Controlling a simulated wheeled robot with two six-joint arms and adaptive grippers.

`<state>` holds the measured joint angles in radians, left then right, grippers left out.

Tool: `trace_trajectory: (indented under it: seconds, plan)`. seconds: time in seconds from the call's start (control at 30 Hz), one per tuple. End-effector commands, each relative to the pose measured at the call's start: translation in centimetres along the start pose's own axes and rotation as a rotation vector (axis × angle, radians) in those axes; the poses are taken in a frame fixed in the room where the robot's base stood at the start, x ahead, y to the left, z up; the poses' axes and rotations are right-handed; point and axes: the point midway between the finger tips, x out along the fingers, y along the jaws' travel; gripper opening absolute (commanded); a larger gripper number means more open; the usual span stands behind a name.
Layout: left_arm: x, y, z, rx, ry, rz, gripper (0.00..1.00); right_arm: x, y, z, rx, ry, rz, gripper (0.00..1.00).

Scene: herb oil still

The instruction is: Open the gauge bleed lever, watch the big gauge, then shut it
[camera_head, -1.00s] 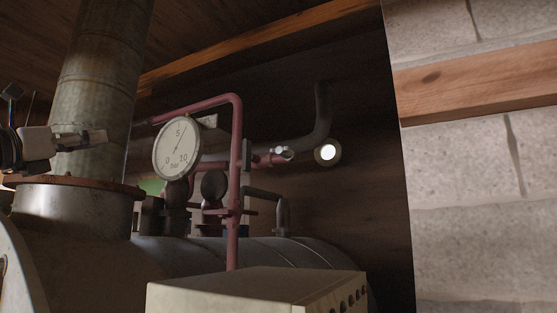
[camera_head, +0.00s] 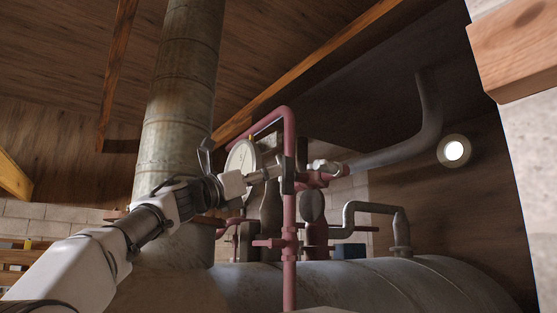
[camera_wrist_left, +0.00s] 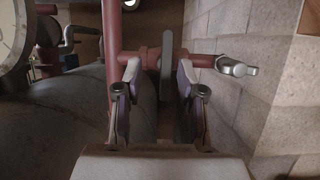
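The bleed lever appears to be the dark flat bar (camera_head: 287,175) on the red pipework; it stands upright, across a short red side branch. My left gripper (camera_head: 272,174) reaches it from the left. In the left wrist view the lever (camera_wrist_left: 167,52) lies between the open fingers (camera_wrist_left: 159,76), with gaps on both sides. A silver fitting (camera_head: 325,166) ends the branch; it also shows in the wrist view (camera_wrist_left: 236,67). The big white gauge (camera_head: 241,157) is seen at a steep angle, partly behind my gripper, its reading unclear. Its edge shows in the wrist view (camera_wrist_left: 12,32). My right gripper is out of view.
The red upright pipe (camera_head: 289,225) stands close by my left gripper. A large metal boiler drum (camera_head: 380,280) lies below and a wide flue (camera_head: 185,85) rises behind my arm. A grey bent pipe (camera_head: 430,105) and block wall are to the right.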

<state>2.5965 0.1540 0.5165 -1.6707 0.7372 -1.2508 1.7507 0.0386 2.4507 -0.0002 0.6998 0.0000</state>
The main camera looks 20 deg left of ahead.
Motion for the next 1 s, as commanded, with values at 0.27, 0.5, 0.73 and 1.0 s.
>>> trace_trajectory:
  seconds: [0.27,0.5,0.73,1.0]
  plan:
    - [2.4,-0.1,0.0,0.001,0.001,0.0,0.39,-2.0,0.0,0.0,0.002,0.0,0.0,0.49]
    - [2.3,-0.1,-0.1,0.001,0.001,0.0,0.07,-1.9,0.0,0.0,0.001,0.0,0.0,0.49]
    - [2.3,-0.1,-0.1,0.001,0.001,0.0,0.0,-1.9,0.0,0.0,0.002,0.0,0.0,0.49]
    - [2.3,-0.1,-0.1,-0.032,0.002,0.013,0.0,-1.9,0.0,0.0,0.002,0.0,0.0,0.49]
